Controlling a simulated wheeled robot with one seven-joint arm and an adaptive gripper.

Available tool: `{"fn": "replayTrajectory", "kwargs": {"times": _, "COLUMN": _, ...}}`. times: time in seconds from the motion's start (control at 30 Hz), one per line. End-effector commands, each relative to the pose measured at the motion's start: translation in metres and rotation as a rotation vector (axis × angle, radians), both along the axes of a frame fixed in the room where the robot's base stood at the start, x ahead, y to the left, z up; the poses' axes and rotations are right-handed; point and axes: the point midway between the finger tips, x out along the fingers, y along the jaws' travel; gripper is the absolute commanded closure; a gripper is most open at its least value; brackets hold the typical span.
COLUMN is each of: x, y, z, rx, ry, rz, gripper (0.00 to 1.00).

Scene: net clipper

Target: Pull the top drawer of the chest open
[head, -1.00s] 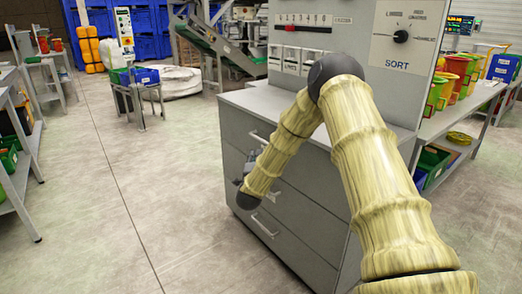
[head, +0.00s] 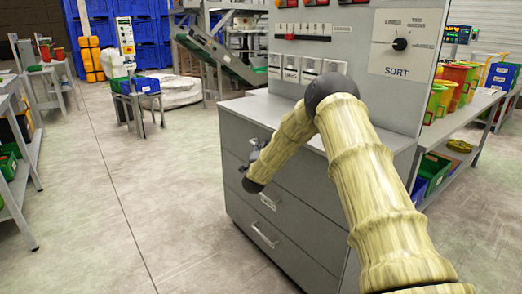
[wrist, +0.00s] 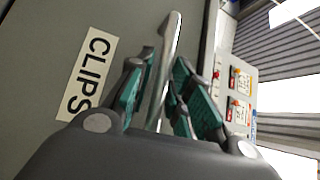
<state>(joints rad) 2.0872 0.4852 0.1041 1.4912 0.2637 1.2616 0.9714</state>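The grey chest (head: 315,215) stands at the centre of the head view, with drawers stacked in its front. The top drawer (head: 235,139) looks shut. Its front, with a white CLIPS label (wrist: 87,75), fills the left of the wrist view. Its pale bar handle (wrist: 172,38) runs between the teal-padded fingers of my gripper (wrist: 164,66). The fingers stand apart on both sides of the bar, with gaps visible; I cannot tell whether either pad touches it. In the head view my gripper (head: 256,150) is at the top drawer's front, partly hidden by my arm.
Lower drawer handles (head: 263,236) stick out below. A panel marked SORT (head: 397,71) rises behind the chest top. A shelf table with bins (head: 436,172) stands close on the right. The floor (head: 160,200) left of the chest is clear.

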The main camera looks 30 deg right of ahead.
Motion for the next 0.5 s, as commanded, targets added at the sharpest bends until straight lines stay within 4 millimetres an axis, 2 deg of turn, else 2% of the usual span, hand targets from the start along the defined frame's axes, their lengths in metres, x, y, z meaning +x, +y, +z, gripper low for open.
{"fn": "replayTrajectory", "kwargs": {"times": 0.27, "x": 0.0014, "y": -0.0010, "z": 0.0004, "rx": 0.000, "ry": 0.000, "rz": 0.000, "gripper": 0.79}}
{"fn": "replayTrajectory", "kwargs": {"times": 0.3, "x": 0.0014, "y": -0.0011, "z": 0.0003, "rx": 0.000, "ry": 0.000, "rz": 0.000, "gripper": 0.81}}
{"fn": "replayTrajectory", "kwargs": {"times": 0.4, "x": 0.0014, "y": -0.0010, "z": 0.0004, "rx": 0.000, "ry": 0.000, "rz": 0.000, "gripper": 0.99}}
{"fn": "replayTrajectory", "kwargs": {"times": 0.5, "x": 0.0013, "y": -0.0010, "z": 0.0001, "rx": 0.000, "ry": 0.000, "rz": 0.000, "gripper": 1.00}}
